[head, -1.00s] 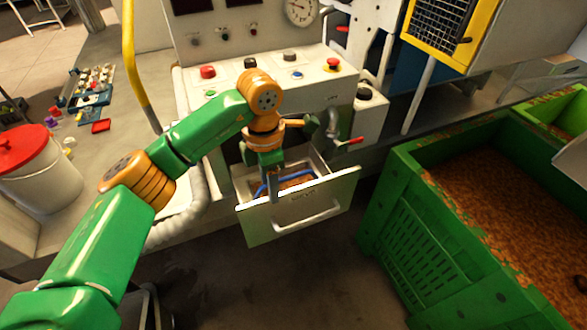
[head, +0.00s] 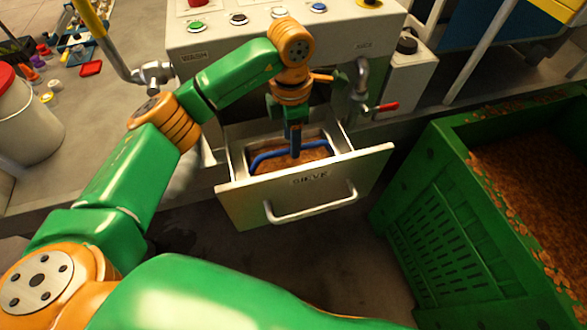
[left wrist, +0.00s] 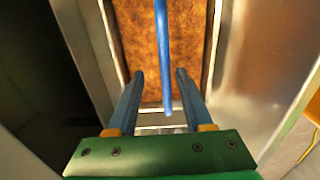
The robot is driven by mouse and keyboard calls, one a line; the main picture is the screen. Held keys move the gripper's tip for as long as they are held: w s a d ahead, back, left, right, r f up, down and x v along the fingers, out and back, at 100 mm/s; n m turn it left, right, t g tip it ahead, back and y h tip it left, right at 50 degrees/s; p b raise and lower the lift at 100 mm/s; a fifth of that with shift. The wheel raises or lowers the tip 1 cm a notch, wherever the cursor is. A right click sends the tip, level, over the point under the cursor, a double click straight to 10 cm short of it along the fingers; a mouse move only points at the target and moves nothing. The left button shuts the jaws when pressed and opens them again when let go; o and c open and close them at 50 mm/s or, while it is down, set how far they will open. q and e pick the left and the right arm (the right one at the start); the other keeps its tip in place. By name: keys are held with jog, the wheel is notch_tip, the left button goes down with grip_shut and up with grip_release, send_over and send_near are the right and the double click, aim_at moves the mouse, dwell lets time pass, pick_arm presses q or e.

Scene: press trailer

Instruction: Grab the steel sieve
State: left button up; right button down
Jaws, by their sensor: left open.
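The steel sieve (head: 318,154) sits inside an open drawer (head: 300,196) whose front reads SIEVE. It has a blue handle (head: 262,156) and brown matter inside. In the left wrist view the brown surface (left wrist: 140,40) fills the top, and the blue handle (left wrist: 160,50) runs lengthwise. My left gripper (head: 295,150) points down over the drawer from above. In the left wrist view the left gripper (left wrist: 160,76) is open, with the blue handle between its two fingers. I cannot tell whether either finger touches it. My right gripper is not in view.
A control panel (head: 255,35) with several buttons stands behind the drawer. A pipe with a red-handled tap (head: 386,107) is just right of it. A green crate (head: 430,200) of brown pieces stands at the right. A white bucket (head: 30,120) is at the left.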

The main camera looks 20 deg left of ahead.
pick_arm(q)
jog(key=p, duration=0.2)
send_over(293, 161)
jog(key=s, duration=0.3)
jog(key=f, duration=0.5)
jog(key=shift+d+f, duration=0.25)
jog(key=shift+d, duration=0.15)
jog(key=shift+f, duration=0.2)
grip_shut()
jog(key=shift+w, duration=0.1)
